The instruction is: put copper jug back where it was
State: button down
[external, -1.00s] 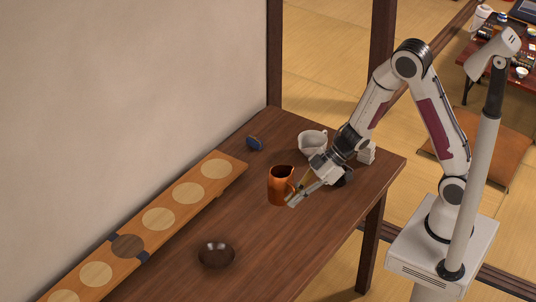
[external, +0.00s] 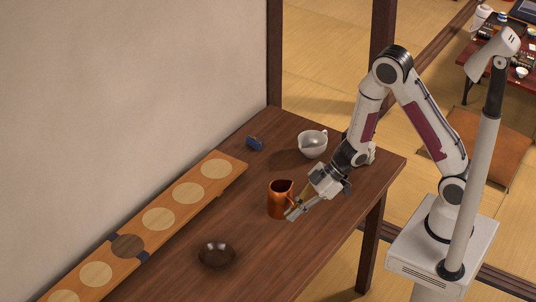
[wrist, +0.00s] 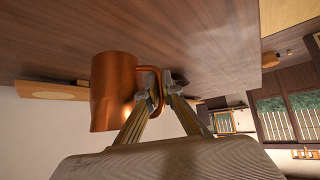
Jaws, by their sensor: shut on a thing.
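The copper jug (external: 278,200) is upright over the middle of the dark wooden table, and I cannot tell whether its base touches the tabletop. My gripper (external: 293,212) reaches it from the right and is shut on its handle. In the wrist view the jug (wrist: 113,90) appears upside down, left of my fingers (wrist: 160,84), which close on the looped handle (wrist: 150,77). Part of the handle is hidden by the fingers. A long wooden board (external: 178,212) lies along the wall, with several pale round spots and one dark round spot (external: 127,246) between dark bands.
A white spouted cup (external: 313,146) stands behind the jug. A small blue object (external: 255,144) lies near the wall. Bare tabletop (external: 225,215) lies between the jug and the board.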

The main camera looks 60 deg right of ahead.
dwell(0.3)
jog(key=shift+f, duration=2.05)
jog(key=shift+f, duration=0.2)
jog(key=c, duration=2.2)
grip_release()
jog(key=shift+c, duration=0.2)
jog(key=shift+r, duration=0.15)
jog(key=shift+s+d+r, duration=0.25)
jog(key=shift+d+r, duration=0.2)
jog(key=shift+r, duration=0.1)
jog(key=v, duration=1)
jog(key=shift+s+d+r, duration=0.15)
jog(key=shift+s, duration=0.05)
